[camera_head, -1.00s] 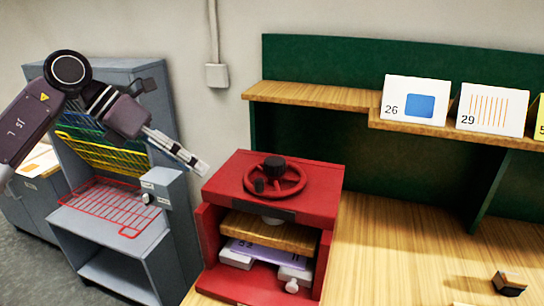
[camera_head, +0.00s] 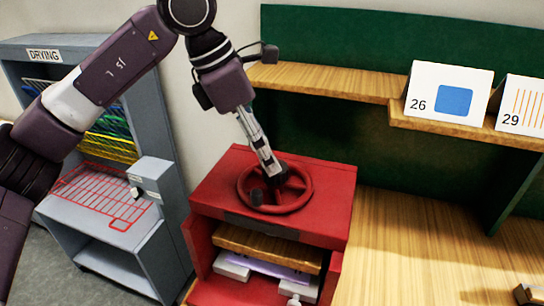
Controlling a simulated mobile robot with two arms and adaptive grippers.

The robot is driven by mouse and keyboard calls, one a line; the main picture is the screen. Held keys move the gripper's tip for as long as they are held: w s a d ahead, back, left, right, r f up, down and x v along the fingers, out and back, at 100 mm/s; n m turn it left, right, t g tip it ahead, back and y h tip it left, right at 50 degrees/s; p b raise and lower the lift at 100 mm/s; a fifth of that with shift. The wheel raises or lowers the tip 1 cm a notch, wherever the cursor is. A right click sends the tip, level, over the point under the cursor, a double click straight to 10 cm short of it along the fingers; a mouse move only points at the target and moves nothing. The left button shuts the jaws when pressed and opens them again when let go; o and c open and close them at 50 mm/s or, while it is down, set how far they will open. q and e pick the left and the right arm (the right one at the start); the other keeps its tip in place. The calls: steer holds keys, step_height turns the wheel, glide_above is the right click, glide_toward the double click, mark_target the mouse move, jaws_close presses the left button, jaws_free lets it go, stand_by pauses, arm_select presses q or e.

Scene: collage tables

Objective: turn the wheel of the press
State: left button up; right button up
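The red press (camera_head: 325,214) stands on the wooden table. My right gripper is out of view. Inside the press, a wooden plate (camera_head: 265,246) sits above a pale purple sheet (camera_head: 262,266).
The grey drying rack (camera_head: 150,115) with coloured wire shelves stands left of the press. A wooden shelf (camera_head: 330,82) on the green back panel (camera_head: 400,40) carries numbered cards (camera_head: 430,90). The tabletop (camera_head: 420,240) right of the press is mostly clear.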

mark_target(275, 178)
arm_select(q)
steer(key=x, duration=0.2)
steer(key=p+x, duration=0.1)
steer(key=x, duration=0.1)
steer(key=shift+w, duration=0.25)
steer(key=shift+f, duration=0.3)
steer(key=c, duration=0.9)
steer(key=shift+c, duration=1.3)
steer(key=shift+d, duration=0.1)
jaws_close()
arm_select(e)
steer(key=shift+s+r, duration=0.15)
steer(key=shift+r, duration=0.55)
